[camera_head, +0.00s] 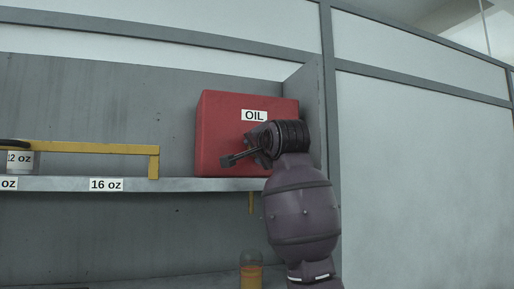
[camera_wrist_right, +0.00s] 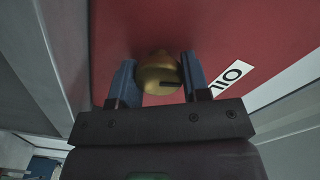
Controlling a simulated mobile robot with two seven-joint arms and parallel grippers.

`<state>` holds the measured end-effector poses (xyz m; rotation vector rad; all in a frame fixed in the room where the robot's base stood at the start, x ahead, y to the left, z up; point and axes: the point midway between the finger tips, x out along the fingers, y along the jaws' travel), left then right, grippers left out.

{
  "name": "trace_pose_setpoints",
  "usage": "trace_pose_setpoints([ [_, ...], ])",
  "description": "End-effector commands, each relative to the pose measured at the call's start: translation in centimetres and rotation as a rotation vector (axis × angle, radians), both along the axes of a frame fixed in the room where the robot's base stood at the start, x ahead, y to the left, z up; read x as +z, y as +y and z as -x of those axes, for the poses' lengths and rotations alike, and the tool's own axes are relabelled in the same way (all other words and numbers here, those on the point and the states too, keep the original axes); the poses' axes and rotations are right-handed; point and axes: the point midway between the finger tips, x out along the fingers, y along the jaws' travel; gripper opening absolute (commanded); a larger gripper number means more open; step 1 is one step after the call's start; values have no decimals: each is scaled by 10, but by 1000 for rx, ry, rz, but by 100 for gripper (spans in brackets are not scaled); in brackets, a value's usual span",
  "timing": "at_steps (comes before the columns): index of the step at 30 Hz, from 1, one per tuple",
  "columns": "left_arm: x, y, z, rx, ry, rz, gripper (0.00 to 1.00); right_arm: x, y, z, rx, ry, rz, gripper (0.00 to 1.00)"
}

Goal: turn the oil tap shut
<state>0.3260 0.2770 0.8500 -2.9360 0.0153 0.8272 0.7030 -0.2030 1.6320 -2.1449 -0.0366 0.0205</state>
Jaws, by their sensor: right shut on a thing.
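The red oil box (camera_head: 222,130) stands on the shelf at its right end, with a white OIL label (camera_head: 255,115) on its front. In the right wrist view the red box face (camera_wrist_right: 225,50) fills the upper middle, with the label (camera_wrist_right: 232,78) at the right. A rounded brass tap knob (camera_wrist_right: 157,73) sits between the two blue-grey fingers of my right gripper (camera_wrist_right: 156,82), which is shut on it. In the head view my right gripper (camera_head: 250,149) is in front of the box and hides the tap. My left gripper is not in view.
A grey shelf (camera_head: 200,184) carries a 16 oz label (camera_head: 106,184). A yellow rail (camera_head: 90,147) runs along it at the left, near a small labelled cup (camera_head: 20,162). A container with yellow-orange contents (camera_head: 250,274) stands below the box. A grey side panel (camera_head: 309,95) closes the right.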

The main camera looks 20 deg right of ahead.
Motion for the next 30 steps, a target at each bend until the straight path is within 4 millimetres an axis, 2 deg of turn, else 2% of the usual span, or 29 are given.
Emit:
trace_pose_setpoints([
  [12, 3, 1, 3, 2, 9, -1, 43, -1, 0, 0, 0, 10, -261, 20],
  [30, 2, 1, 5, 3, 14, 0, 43, -1, -1, 0, -1, 12, -330, 20],
])
